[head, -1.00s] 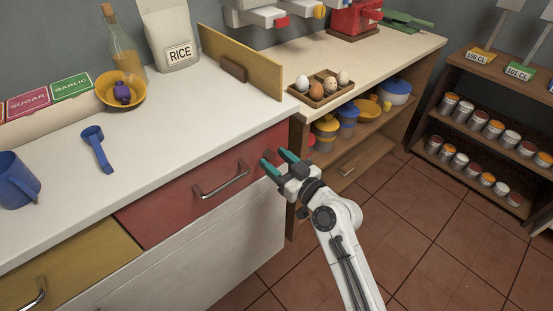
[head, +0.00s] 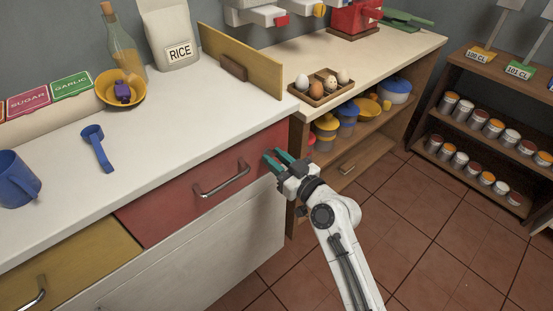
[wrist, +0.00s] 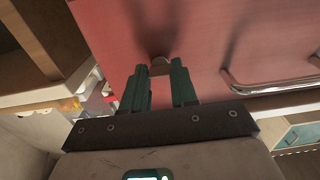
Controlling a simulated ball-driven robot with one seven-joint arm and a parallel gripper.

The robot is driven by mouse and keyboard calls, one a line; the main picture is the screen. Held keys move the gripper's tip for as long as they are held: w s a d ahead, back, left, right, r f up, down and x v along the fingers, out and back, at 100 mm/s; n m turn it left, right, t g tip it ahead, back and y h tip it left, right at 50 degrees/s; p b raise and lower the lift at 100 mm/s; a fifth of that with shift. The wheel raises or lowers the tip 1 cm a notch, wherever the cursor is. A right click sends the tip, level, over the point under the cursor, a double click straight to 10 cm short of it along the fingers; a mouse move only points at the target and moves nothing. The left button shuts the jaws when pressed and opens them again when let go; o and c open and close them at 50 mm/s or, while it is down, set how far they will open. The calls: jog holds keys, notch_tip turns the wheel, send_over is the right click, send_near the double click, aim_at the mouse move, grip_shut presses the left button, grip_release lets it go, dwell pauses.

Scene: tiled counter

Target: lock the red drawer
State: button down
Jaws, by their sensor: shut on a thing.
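The red drawer (head: 190,194) is in the counter front, closed, with a metal bar handle (head: 222,180). In the wrist view the red drawer face (wrist: 200,35) fills the upper middle, and its handle (wrist: 265,88) is at the right. A small round brownish lock knob (wrist: 160,62) sticks out of the face between my teal fingertips. My gripper (head: 275,156) is at the drawer's upper right corner, right of the handle. In the wrist view my gripper (wrist: 160,72) is shut on the knob; the fingers partly hide it. The knob is hidden in the head view.
A yellow drawer (head: 75,265) is at the lower left. A blue mug (head: 18,180), a blue scoop (head: 98,148) and a yellow bowl (head: 120,92) stand on the counter. An open shelf (head: 350,145) is just right of the drawer. The floor in front is clear.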

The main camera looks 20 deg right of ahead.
jog(key=shift+m, duration=0.3)
jog(key=shift+m+p, duration=2.55)
jog(key=shift+m, duration=6.05)
jog(key=c, duration=0.9)
grip_release()
